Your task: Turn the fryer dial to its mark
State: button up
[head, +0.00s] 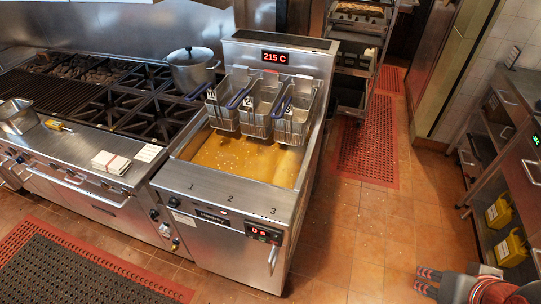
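The fryer (205,182) stands in the middle, a steel unit with oil in its vat and a red display reading 215 C on its back panel. A small black dial (174,202) sits at the left end of its front panel. Its pointer and any mark are too small to read. My gripper (424,281) is at the bottom right, low over the tiled floor and well away from the fryer. Its red-and-dark fingers point left and look apart, with nothing between them.
Three baskets (262,106) hang over the fryer's back. A range (70,145) with a pot (193,68) adjoins it on the left. A steel counter (520,95) stands at the right. The floor (345,235) between fryer and counter is clear.

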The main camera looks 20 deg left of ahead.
aim_at(174, 203)
jog(key=i, duration=4.2)
jog(key=i+u, duration=0.35)
jog(key=i+l+u, duration=0.2)
jog(key=i+u, duration=0.15)
jog(key=i+l+u, duration=0.4)
jog(key=j+u, duration=0.1)
jog(key=u, duration=3.5)
jog(key=i+j+z, duration=0.1)
jog(key=z, duration=0.45)
jog(key=i+j+z, duration=0.25)
jog(key=j, duration=0.3)
jog(key=j+z, duration=0.25)
jog(key=j, duration=0.35)
jog(key=i+j+z, duration=0.15)
jog(key=j+z, duration=0.15)
jog(key=j, duration=0.3)
jog(key=i+j+z, duration=0.1)
jog(key=j, duration=3)
jog(key=i+z, duration=0.05)
jog(key=i, duration=0.05)
